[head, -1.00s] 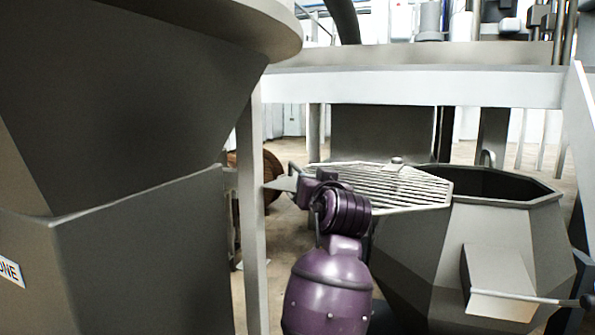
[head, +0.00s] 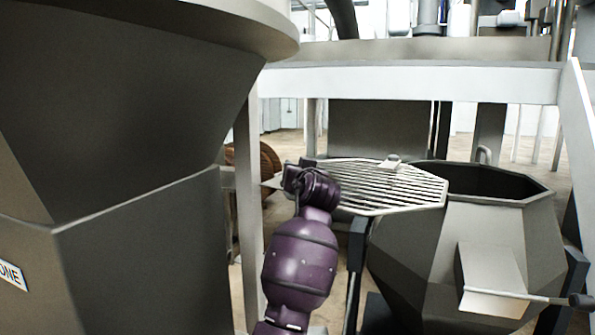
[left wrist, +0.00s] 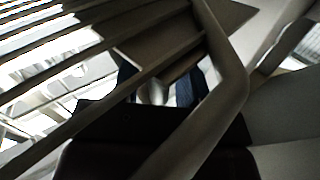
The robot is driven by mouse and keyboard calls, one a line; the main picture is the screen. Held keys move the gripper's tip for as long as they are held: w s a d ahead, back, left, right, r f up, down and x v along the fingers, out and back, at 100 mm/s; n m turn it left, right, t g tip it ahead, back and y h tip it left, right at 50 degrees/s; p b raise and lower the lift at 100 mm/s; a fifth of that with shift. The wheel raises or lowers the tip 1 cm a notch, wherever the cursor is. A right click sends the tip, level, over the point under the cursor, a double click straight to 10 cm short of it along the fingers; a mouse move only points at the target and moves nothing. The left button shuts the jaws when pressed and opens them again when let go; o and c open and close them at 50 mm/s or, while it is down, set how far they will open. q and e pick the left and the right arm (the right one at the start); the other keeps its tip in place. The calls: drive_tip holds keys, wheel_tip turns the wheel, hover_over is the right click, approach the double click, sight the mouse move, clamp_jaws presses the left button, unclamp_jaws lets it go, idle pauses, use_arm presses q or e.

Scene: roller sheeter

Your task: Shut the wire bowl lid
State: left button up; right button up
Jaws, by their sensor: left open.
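The wire lid (head: 390,190), a flat grate of parallel bars in a pale frame, lies roughly level at the left of the grey, many-sided bowl (head: 490,240). Its right end reaches the bowl's left rim, and the bowl's dark mouth shows uncovered to the right. My left gripper (head: 290,172) is at the lid's left end, partly hidden by my purple wrist. In the left wrist view, the lid's bars and bent frame (left wrist: 228,95) pass very close to the camera. The gripper is open; contact with the lid cannot be told. My right gripper is not in view.
A large grey machine housing (head: 140,240) fills the left side. A thin upright post (head: 250,210) stands just left of my arm. A white beam (head: 420,84) crosses behind the bowl. A bracket with a handle (head: 520,296) sticks out from the bowl's front.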

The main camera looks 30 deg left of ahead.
use_arm(q)
drive_tip(key=shift+c, duration=0.4)
clamp_jaws()
drive_tip(key=shift+d, duration=0.2)
